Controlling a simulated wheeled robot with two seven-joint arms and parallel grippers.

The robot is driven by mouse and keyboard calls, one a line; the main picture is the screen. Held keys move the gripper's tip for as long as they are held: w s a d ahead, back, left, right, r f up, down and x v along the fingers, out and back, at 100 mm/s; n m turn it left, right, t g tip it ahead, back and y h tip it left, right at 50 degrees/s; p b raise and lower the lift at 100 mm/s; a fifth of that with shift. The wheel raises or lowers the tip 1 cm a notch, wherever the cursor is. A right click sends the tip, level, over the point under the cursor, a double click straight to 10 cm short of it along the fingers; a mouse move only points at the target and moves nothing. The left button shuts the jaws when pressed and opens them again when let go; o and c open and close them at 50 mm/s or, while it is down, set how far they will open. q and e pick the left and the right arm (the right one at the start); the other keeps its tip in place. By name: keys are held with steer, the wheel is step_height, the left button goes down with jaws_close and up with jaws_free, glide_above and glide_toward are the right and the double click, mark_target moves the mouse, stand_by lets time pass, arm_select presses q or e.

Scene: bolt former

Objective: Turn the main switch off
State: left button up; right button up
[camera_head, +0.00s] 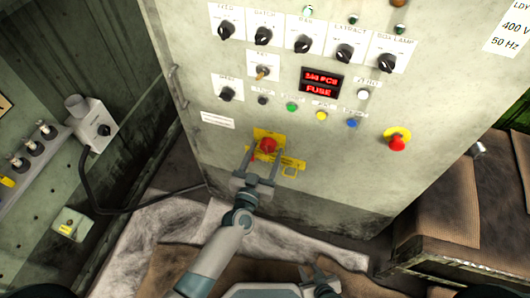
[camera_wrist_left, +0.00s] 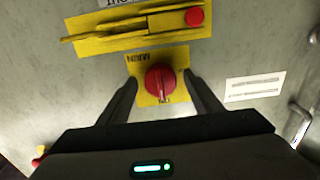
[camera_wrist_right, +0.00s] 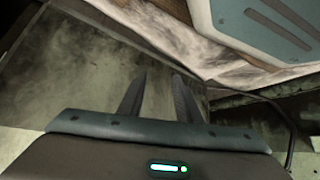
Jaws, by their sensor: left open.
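The main switch is a red rotary knob (camera_head: 267,146) on a yellow plate (camera_head: 261,134) low on the cabinet front. In the left wrist view the red knob (camera_wrist_left: 160,82) has its ridge upright in the picture, and "MAIN" is lettered on the plate. My left gripper (camera_head: 264,153) is open, with one finger on each side of the knob. Gaps show between the fingers and the knob; whether the tips reach its depth is unclear. My right gripper (camera_wrist_right: 160,78) is open and empty, low by my base, away from the cabinet panel.
A red emergency button (camera_head: 397,142) is further right. Selector knobs, coloured buttons and a red display (camera_head: 320,82) are above. A brown-topped bench (camera_head: 448,215) stands at the right.

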arm_select(q)
steer(key=c, duration=1.1)
steer(key=shift+o, duration=0.2)
arm_select(e)
steer(key=shift+s+d+f, duration=0.15)
steer(key=shift+s, duration=0.5)
steer(key=shift+w+d, duration=0.1)
steer(key=shift+w, duration=0.1)
